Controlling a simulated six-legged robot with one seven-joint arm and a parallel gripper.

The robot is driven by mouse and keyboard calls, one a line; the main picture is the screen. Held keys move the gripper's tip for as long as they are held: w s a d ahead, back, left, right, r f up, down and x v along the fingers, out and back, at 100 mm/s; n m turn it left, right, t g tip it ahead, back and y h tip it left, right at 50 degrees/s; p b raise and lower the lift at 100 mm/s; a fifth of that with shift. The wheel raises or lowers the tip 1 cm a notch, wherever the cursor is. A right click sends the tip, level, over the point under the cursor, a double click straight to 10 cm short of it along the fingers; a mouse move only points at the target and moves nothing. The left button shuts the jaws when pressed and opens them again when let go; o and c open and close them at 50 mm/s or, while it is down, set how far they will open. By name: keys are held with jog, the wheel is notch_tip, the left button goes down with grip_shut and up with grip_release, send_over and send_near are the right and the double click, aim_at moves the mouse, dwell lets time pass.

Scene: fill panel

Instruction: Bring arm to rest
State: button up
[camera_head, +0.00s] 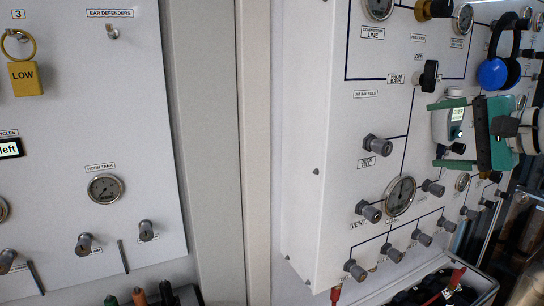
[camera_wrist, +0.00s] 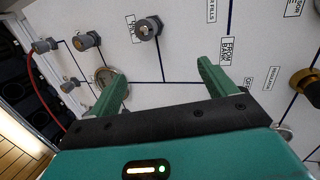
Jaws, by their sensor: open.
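My gripper (camera_head: 436,128) is at the right of the head view, with green fingers spread apart in front of the white fill panel (camera_head: 310,110). In the wrist view my gripper (camera_wrist: 162,90) shows both green fingers apart with nothing between them. The panel face lies beyond the fingertips. A grey knob (camera_wrist: 148,28) on the panel is beyond the gap between the fingers, apart from them. The left finger partly covers a round gauge in the wrist view.
The panel carries several grey knobs (camera_head: 376,145), a gauge (camera_head: 400,196) and a black knob (camera_head: 429,75). Blue ear defenders (camera_head: 493,73) hang at the upper right. A yellow LOW tag (camera_head: 25,78) hangs on the left panel. An open case (camera_head: 480,285) sits below.

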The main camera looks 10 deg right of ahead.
jog(key=s+a+f+n+g+h, duration=0.1)
jog(key=s+a+f+n+g, duration=0.15)
jog(key=a+f, duration=0.6)
jog(key=s+a+f+n+g+h, duration=0.1)
jog(key=s+a+f+n+g, duration=0.2)
jog(key=a+f, duration=0.55)
jog(key=s+a+f+n+g+h, duration=0.1)
jog(key=s+a+f+n+h, duration=0.1)
jog(key=f, duration=0.5)
jog(key=s+a+f+n+g+h, duration=0.1)
jog(key=s+a+f+n+h, duration=0.1)
jog(key=s+f+n, duration=0.3)
notch_tip(320, 180, down, 2)
jog(key=shift+s+a+f, duration=0.2)
jog(key=shift+s+a, duration=0.25)
jog(key=shift+g, duration=0.25)
